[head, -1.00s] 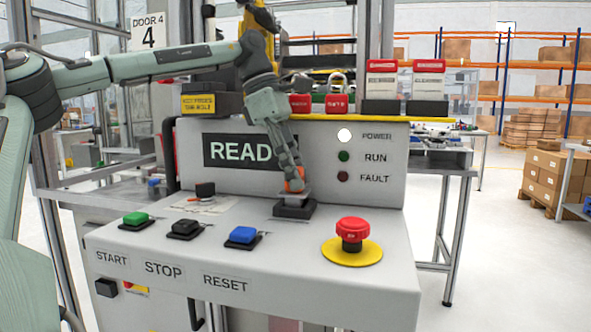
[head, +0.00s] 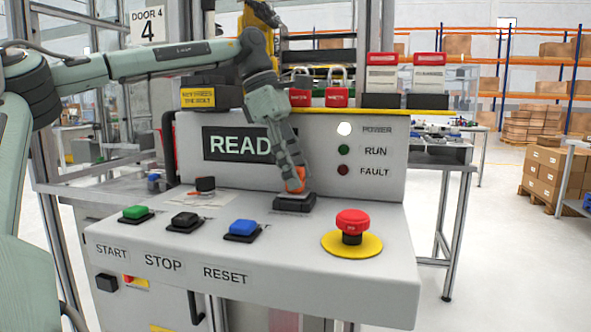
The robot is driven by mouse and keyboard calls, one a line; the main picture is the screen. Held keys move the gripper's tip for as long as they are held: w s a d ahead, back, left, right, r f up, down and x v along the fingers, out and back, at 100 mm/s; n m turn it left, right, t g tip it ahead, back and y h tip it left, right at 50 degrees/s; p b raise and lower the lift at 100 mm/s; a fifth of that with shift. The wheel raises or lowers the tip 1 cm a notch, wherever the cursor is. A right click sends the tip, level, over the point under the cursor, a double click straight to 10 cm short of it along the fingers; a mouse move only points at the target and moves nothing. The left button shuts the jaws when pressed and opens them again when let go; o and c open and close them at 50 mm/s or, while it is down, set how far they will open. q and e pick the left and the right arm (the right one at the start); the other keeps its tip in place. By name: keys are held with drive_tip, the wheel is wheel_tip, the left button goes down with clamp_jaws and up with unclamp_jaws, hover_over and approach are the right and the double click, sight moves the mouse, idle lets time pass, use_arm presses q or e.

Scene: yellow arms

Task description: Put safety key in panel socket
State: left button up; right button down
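The safety key (head: 295,180) shows as a small orange piece at the fingertips of my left gripper (head: 297,181). My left gripper points down, its fingers closed around the orange key. The panel socket (head: 294,203) is a black block on the sloped console top, directly below the fingers. The key's lower end is at the top of the socket; how deep it sits is hidden by the fingers. My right gripper is out of view.
The grey console (head: 305,232) carries a green button (head: 135,212), a black button (head: 184,218), a blue button (head: 243,227) and a red emergency stop (head: 352,221) on a yellow disc. A black rotary switch (head: 205,184) is left of the socket. Red padlocks (head: 337,90) stand on the shelf behind.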

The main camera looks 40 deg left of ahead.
use_arm(q)
drive_tip(key=v, duration=0.8)
idle(0.4)
idle(0.5)
